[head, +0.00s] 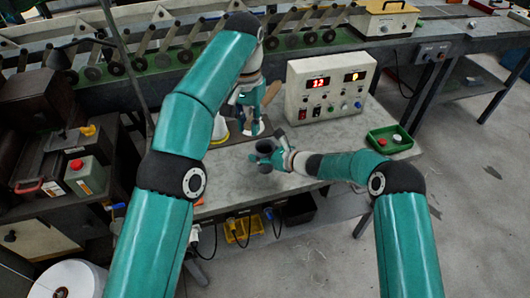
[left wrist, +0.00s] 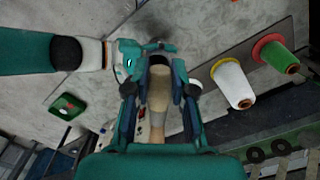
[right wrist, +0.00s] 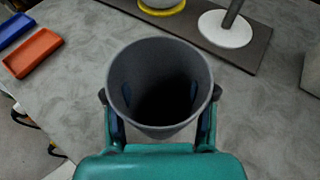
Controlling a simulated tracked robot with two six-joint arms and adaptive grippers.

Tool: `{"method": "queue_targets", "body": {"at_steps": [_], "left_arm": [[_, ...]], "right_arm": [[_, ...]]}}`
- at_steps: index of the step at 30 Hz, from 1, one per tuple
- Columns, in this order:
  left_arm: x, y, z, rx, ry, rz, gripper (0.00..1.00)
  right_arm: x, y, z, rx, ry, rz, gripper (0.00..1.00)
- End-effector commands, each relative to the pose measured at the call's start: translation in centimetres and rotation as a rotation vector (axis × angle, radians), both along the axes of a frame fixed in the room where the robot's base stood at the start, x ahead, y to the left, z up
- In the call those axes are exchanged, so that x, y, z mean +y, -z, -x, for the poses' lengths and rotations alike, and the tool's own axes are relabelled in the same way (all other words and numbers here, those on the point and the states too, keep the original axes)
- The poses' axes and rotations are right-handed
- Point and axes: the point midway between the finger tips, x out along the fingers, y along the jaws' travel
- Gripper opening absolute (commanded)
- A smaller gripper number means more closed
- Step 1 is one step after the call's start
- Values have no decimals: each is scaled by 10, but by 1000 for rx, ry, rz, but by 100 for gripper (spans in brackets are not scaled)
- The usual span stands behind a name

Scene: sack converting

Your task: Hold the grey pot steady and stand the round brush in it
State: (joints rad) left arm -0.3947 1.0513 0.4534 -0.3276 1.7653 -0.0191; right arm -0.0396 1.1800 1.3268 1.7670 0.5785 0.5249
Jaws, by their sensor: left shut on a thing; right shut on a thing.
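The grey pot (right wrist: 160,88) is upright in the right wrist view, its round mouth open and its inside dark, with no brush seen in it. My right gripper (right wrist: 160,128) is shut on its near side; in the head view the pot (head: 264,147) is low over the bench. My left gripper (head: 250,102) is shut on the round brush, whose pale wooden handle (left wrist: 159,95) shows between the fingers (left wrist: 158,88) in the left wrist view. The handle's brown end (head: 272,92) sticks out in the head view. The brush's bristles are not clear. The brush is behind and above the pot.
A control box (head: 328,92) with red displays stands behind right. A green tray (head: 388,140) lies at the bench's right. An orange tray (right wrist: 33,53) shows in the right wrist view.

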Motion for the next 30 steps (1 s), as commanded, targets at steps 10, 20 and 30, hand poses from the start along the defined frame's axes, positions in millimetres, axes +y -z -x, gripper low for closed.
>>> {"method": "queue_targets", "body": {"at_steps": [10, 20, 30], "left_arm": [[0, 14, -1, 1, 1, -1, 0], [1, 38, 0, 1, 0, 0, 0], [1, 62, 0, 2, -1, -1, 0]], "right_arm": [[0, 0, 0, 0, 0, 0, 21], [0, 0, 0, 0, 0, 0, 21], [0, 0, 0, 1, 0, 1, 21]]}}
